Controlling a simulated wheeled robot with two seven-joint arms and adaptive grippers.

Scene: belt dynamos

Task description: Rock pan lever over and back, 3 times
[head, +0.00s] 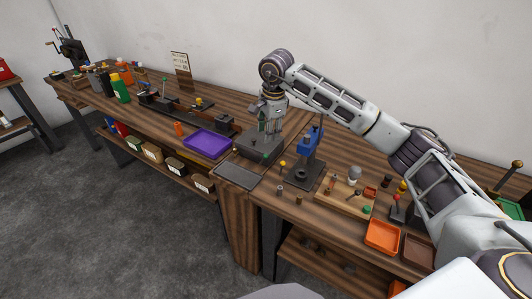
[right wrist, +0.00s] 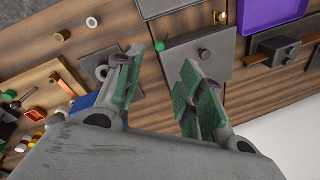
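A low grey metal box (head: 258,146) stands on the bench beneath my right gripper (head: 268,125). I cannot tell for sure that this is the pan lever. My right gripper (right wrist: 158,78) points down, its two green-padded fingers apart with nothing visible between them. The fingers hide part of the box. My left gripper is not in view.
A purple tray (head: 207,143) lies left of the box and a flat grey plate (head: 238,177) in front. A blue press (head: 308,141) stands close on the right. An orange tray (head: 382,237) and a wooden board with small parts (head: 343,205) lie further right.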

